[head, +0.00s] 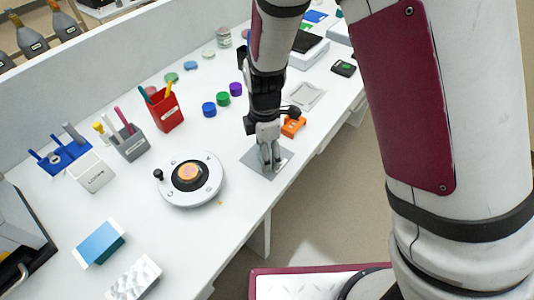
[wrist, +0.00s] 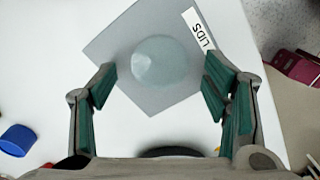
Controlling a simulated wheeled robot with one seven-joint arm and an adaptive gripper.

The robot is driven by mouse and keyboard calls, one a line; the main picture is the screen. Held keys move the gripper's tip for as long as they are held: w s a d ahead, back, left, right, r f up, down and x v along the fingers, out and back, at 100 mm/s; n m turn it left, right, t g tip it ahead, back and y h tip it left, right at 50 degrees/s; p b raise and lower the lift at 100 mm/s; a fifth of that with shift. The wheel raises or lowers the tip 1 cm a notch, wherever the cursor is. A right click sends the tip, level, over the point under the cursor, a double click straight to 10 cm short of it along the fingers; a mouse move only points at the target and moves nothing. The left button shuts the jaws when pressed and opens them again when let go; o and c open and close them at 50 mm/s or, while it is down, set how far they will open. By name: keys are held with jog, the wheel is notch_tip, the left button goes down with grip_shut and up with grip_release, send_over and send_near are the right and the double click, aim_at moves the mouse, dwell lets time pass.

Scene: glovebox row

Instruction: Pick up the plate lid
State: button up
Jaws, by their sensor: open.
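The plate lid (wrist: 158,63) is a round, translucent pale disc in the wrist view. It lies on a grey square mat (wrist: 120,40) with a white label (wrist: 198,30) reading "LIDS". My gripper (wrist: 155,82) is open, with its two green-padded fingers on either side of the disc's near edge and nothing between the pads. In the head view my gripper (head: 271,165) points down over the grey mat (head: 283,157) near the table's front edge. The lid is hidden there behind the fingers. I cannot tell how high the fingertips are above the mat.
A round white device (head: 207,188) with a black knob stands left of the mat. An orange object (head: 293,127) is close behind it. Blue (head: 209,109), green and purple caps lie further back. A red pen holder (head: 163,110) stands behind. The table's front edge is close at right.

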jog(key=c, duration=0.8)
jog(key=shift+c, duration=0.2)
jog(key=shift+r, duration=0.15)
